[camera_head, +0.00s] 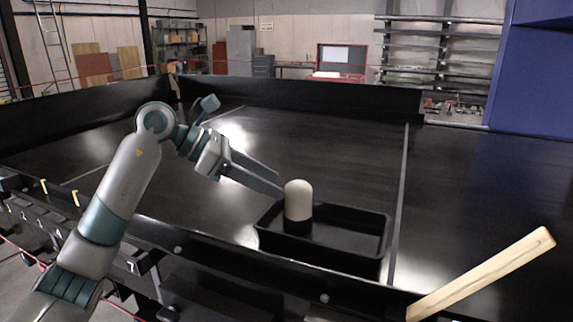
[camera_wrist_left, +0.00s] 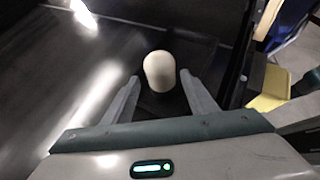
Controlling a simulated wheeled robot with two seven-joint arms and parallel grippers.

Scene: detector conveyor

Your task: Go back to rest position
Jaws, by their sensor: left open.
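A cream, dome-topped cylinder with a dark lower part (camera_head: 298,196) stands upright in a black tray (camera_head: 345,258) on the dark conveyor. It sits toward the left side of the tray. My left gripper (camera_head: 279,188) is open, with its fingers reaching down from the upper left toward the cylinder. In the left wrist view the cylinder (camera_wrist_left: 159,71) shows beyond and between the two spread fingertips (camera_wrist_left: 162,82), and nothing is gripped. Whether a finger touches it I cannot tell. My right gripper is not in view.
The conveyor surface (camera_head: 330,140) is wide and mostly clear, with a raised black wall (camera_head: 300,96) along its back. A pale wooden-looking bar (camera_head: 485,272) slants across the lower right. A blue structure (camera_head: 535,70) stands at the right, and shelves (camera_head: 440,60) stand behind.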

